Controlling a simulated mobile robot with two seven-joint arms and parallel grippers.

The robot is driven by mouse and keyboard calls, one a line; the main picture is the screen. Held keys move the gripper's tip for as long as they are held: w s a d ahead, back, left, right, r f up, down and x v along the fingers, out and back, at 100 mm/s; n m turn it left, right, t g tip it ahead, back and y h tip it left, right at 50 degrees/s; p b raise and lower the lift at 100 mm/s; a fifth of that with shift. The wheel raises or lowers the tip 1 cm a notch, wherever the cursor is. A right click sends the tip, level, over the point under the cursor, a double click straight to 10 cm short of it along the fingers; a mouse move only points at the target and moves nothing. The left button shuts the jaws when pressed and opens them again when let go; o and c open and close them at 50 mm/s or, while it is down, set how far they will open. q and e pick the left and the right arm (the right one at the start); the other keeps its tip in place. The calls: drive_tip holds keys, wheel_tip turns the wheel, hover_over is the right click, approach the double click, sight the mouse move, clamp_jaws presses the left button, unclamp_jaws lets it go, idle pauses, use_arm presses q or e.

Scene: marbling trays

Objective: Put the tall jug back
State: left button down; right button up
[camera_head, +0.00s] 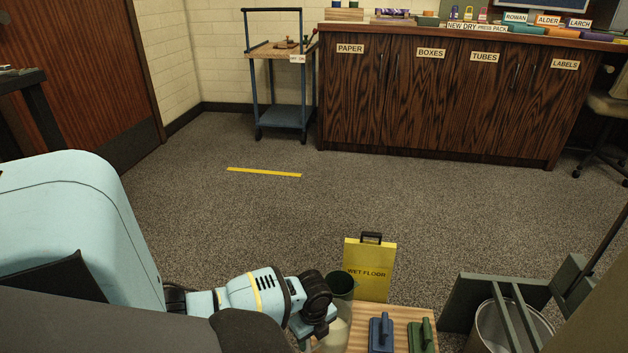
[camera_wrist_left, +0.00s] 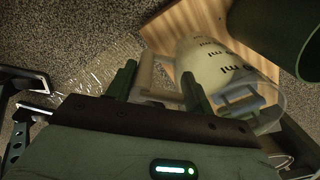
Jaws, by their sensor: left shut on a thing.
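The tall jug (camera_head: 337,335) is pale with "ml" markings. It shows at the bottom of the head view, partly behind my left gripper (camera_head: 322,318). In the left wrist view its marked body (camera_wrist_left: 205,62) lies just beyond my left gripper (camera_wrist_left: 158,85). The two fingers are shut on its pale handle. A dark green round wall (camera_head: 340,284) shows above the jug's pale body, also large at the wrist view's upper right (camera_wrist_left: 272,35); I cannot tell whether it is part of the jug. The jug's base is hidden in the head view. My right gripper is not in view.
A wooden surface (camera_head: 400,316) carries blue (camera_head: 381,334) and green (camera_head: 421,336) handled blocks. A yellow wet-floor sign (camera_head: 370,272) stands behind it. A metal bin (camera_head: 512,328) in a green frame is at right. A blue trolley (camera_head: 284,116) and dark cabinets (camera_head: 430,100) stand far back, beyond open carpet.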

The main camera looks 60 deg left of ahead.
sight(313, 349)
use_arm(q)
wheel_tip(313, 349, down, 3)
drive_tip(key=shift+s+d+r+b, duration=0.1)
drive_tip(key=shift+b, duration=0.5)
